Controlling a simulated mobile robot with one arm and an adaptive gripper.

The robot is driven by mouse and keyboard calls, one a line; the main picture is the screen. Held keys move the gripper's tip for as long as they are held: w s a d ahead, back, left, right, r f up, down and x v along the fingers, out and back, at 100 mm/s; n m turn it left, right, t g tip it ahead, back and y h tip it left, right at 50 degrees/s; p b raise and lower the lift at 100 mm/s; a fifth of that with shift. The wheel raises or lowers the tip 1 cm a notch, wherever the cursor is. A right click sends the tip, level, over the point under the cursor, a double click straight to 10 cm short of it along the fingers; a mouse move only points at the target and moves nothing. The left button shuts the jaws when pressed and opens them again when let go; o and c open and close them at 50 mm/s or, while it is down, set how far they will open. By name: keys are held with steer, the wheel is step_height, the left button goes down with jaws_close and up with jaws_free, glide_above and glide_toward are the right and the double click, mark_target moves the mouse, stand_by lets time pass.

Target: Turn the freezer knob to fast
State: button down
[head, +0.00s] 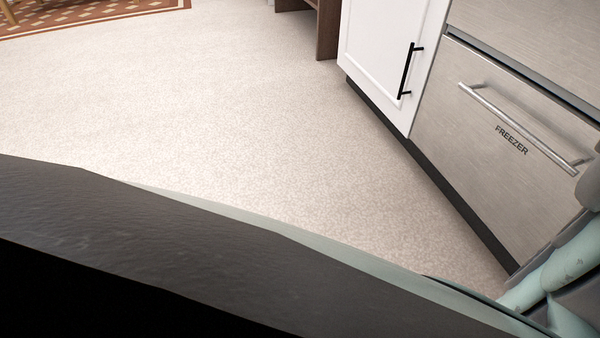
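The freezer (480,150) is a brushed-metal drawer front low at the right, with the word FREEZER on it. It looks shut. A metal bar handle (520,128) runs across its upper part. No knob shows in this view. My gripper is not in the picture; only parts of my own body show, along the bottom and at the lower right, where they cover the freezer's right edge.
A white cabinet door (385,60) with a black handle (406,70) stands left of the freezer. A brown wooden piece (327,30) is beyond it. The pale speckled floor (200,110) is open. A patterned rug (90,12) lies at the far left.

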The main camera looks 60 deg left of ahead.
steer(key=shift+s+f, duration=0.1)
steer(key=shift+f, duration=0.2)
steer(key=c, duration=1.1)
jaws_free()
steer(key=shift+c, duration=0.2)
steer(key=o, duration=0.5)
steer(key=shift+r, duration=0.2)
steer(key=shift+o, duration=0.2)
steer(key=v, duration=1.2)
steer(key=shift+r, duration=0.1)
